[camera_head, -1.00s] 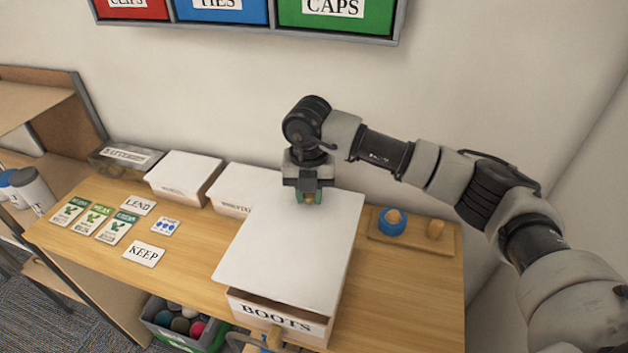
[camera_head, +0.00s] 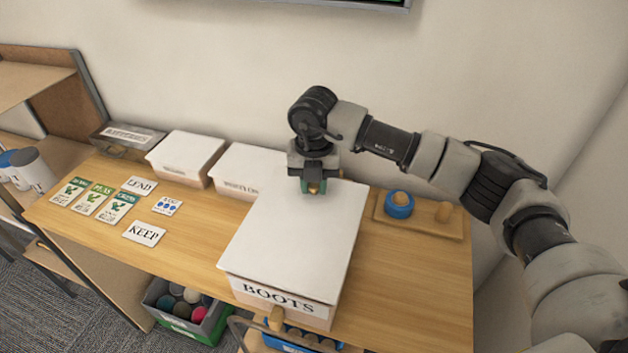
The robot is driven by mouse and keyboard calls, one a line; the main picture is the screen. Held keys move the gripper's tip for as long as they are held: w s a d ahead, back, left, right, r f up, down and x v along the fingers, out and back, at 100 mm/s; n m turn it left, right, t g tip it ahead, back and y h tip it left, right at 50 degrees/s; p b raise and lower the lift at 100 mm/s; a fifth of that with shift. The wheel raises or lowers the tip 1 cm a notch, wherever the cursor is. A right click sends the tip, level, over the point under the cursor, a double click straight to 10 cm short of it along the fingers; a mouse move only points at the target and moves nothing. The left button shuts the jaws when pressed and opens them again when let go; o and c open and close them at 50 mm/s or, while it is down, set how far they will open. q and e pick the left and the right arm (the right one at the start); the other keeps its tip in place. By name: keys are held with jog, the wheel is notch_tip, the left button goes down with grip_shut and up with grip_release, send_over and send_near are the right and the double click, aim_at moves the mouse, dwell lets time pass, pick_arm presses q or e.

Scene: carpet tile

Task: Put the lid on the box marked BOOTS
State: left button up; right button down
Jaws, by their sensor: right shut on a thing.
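The box marked BOOTS (camera_head: 277,298) stands at the front of the wooden table, its labelled front facing me. A large flat white lid (camera_head: 290,235) lies over it and hides its inside. The lid's front edge is close along the top of the box front; I cannot tell whether it is fully seated. My right gripper (camera_head: 313,188) points down at the far part of the lid and is shut on it; a small brass-coloured bit shows between its greenish fingertips. My left gripper is not in view.
Two smaller white-lidded boxes (camera_head: 187,150) (camera_head: 243,160) and a BATTERIES box (camera_head: 127,137) stand along the wall. Cards (camera_head: 144,233) lie at left. A wooden tray (camera_head: 440,228) holding a blue ring (camera_head: 399,206) is right of the lid. A bin of balls (camera_head: 185,308) is below.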

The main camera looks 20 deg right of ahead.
dwell(0.4)
jog(key=shift+f+b, duration=1)
jog(key=shift+b, duration=0.2)
dwell(1.9)
jog(key=c, duration=0.9)
grip_release()
jog(key=shift+o, duration=0.2)
notch_tip(320, 180, up, 11)
jog(key=shift+f+b, duration=0.15)
jog(key=shift+b, duration=1.1)
jog(key=shift+s, duration=0.1)
